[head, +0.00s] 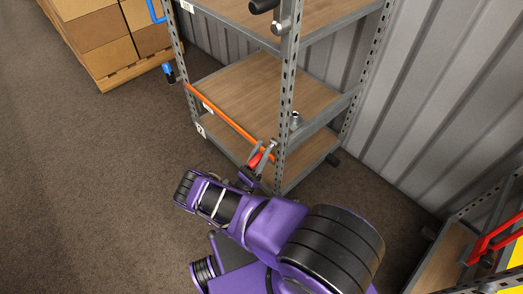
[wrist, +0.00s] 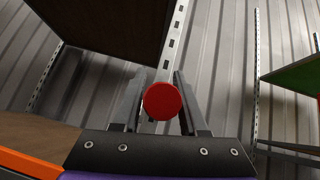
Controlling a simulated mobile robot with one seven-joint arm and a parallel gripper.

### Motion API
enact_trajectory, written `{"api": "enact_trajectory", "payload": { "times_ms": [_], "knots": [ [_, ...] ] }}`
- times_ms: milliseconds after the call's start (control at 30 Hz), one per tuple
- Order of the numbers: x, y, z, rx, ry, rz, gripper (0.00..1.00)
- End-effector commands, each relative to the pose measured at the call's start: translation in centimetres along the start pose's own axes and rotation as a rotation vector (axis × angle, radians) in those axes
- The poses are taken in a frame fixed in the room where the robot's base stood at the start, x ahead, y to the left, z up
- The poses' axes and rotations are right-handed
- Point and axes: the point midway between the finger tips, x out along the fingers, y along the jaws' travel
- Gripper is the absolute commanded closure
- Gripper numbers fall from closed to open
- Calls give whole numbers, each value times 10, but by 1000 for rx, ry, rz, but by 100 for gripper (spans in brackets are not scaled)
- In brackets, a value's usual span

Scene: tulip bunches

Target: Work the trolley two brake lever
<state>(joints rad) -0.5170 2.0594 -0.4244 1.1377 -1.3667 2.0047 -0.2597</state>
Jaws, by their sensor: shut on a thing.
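The trolley (head: 250,85) is a grey slotted-steel rack with wooden shelves, and a white label with a dark mark is on its lower left post. Its brake lever (head: 254,161) shows as a red knob low at the near corner post. My gripper (head: 262,154) is at that corner with its grey fingers on either side of the knob. In the wrist view the round red knob (wrist: 163,101) sits between the two fingers, and my gripper is shut on it. The lever's shaft is hidden behind the knob and fingers.
An orange bar (head: 230,121) runs along the trolley's front, just above my gripper. Cardboard boxes (head: 105,35) on a pallet stand at the upper left. Another rack with a red part (head: 492,238) is at the lower right. A corrugated wall stands behind. Floor at left is clear.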

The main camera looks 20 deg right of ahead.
Motion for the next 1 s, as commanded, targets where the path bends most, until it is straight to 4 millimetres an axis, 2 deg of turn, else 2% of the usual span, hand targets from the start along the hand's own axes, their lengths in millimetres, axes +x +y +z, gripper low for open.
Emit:
{"api": "enact_trajectory", "payload": {
  "times_ms": [267,300,433,767,867,1000],
  "knots": [
    [-2,-4,-1,-9,-2,-4,100],
    [-2,-4,-1,-10,-2,-4,52],
    [-1,-3,-1,-8,-1,-3,29],
    [1,-2,1,-4,-1,-1,28],
    [9,-3,8,-3,-2,-2,28],
    [29,-8,25,-5,-6,-5,28]
  ]
}}
